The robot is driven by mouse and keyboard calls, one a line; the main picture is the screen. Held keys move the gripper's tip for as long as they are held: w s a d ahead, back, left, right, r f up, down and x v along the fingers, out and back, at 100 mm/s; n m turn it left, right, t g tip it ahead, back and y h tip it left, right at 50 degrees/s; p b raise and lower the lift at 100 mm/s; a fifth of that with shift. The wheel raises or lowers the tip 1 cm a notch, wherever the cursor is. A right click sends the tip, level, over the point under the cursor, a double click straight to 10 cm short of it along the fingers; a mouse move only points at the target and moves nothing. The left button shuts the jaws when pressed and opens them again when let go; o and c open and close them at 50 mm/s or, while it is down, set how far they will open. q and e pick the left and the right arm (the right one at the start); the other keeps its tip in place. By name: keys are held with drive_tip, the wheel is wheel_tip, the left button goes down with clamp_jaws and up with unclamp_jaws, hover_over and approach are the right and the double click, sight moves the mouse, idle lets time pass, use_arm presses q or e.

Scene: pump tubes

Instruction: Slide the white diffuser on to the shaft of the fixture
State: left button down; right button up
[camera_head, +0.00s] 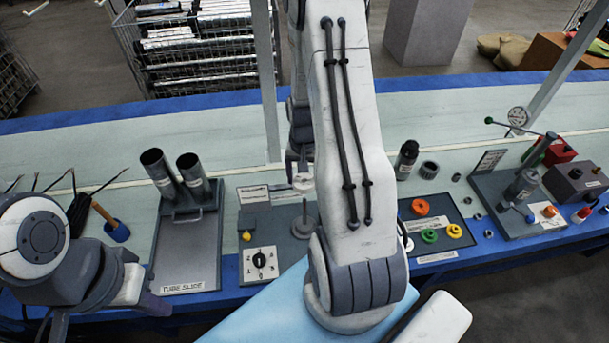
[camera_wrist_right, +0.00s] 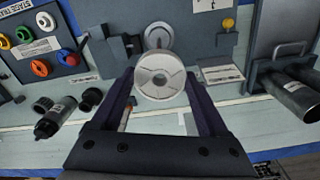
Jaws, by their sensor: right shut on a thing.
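The white diffuser (camera_wrist_right: 160,74) is a round disc with vanes, held between the fingertips of my right gripper (camera_wrist_right: 160,82). In the head view the diffuser (camera_head: 302,183) shows below my right gripper (camera_head: 300,165), beside my forearm. The fixture (camera_head: 304,224) is a grey base with an upright shaft, just nearer than the diffuser in the head view. In the right wrist view the fixture's round part (camera_wrist_right: 159,37) lies beyond the diffuser. The diffuser looks apart from the shaft. My left gripper (camera_head: 150,300) is at the lower left, its fingers unclear.
A tube slide (camera_head: 188,250) with two dark tubes stands left of the fixture. A panel with a dial (camera_head: 262,262) is beside it. The stage tray (camera_head: 437,232) with coloured rings is at right, partly behind my arm. A black bottle (camera_head: 406,158) stands behind the tray.

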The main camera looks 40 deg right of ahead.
sight(304, 198)
drive_tip(key=shift+f+b, duration=1.6)
drive_tip(key=shift+f, duration=0.95)
drive_tip(key=shift+f+b, duration=0.8)
drive_tip(key=shift+f, duration=0.55)
drive_tip(key=o, duration=1.2)
drive_tip(key=shift+o, duration=0.2)
wheel_tip(304, 198, up, 10)
drive_tip(key=shift+r, duration=0.25)
